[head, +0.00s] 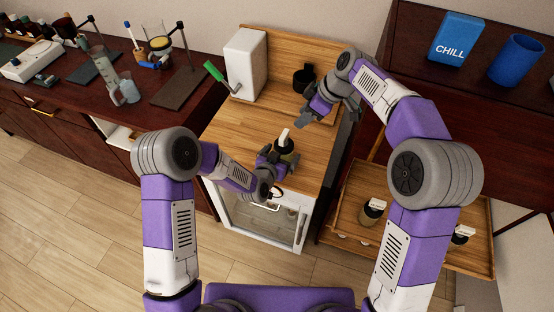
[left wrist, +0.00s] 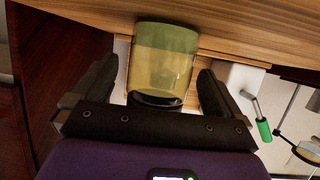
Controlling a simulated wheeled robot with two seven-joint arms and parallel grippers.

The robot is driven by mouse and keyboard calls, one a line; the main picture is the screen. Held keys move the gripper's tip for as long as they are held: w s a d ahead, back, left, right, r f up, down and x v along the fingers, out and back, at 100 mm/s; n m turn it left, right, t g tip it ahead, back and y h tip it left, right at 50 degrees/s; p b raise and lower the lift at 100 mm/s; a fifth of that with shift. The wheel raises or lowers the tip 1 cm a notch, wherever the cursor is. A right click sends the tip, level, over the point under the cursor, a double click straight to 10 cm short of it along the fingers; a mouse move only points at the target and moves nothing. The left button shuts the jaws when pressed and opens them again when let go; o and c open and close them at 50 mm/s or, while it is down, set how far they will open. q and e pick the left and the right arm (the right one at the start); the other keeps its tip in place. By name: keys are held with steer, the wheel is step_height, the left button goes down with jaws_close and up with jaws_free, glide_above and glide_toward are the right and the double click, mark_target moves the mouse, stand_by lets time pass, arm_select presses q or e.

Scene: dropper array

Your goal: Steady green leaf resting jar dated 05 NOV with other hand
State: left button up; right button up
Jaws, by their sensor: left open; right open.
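A small jar with a dark body and a white top (head: 284,136) stands on the wooden counter near its front edge. In the left wrist view its yellow-green see-through body (left wrist: 164,58) lies between my left fingers, with a gap on both sides. No leaf or date can be read on it. My left gripper (head: 276,160) is open around the jar from the front; it also shows in the left wrist view (left wrist: 157,88). My right gripper (head: 312,112) is open and empty above the counter, behind and right of the jar.
A white box-shaped device (head: 246,64) with a green-handled lever (head: 214,71) and a black mug (head: 303,79) stand at the back. A wooden tray (head: 345,190) at right holds similar bottles (head: 372,213). A blue CHILL box (head: 455,40) stands farther right.

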arm_select(q)
steer(key=shift+x, duration=1.05)
steer(key=c, duration=1.3)
steer(key=o, duration=0.8)
steer(key=c, duration=0.6)
steer(key=shift+f, duration=0.1)
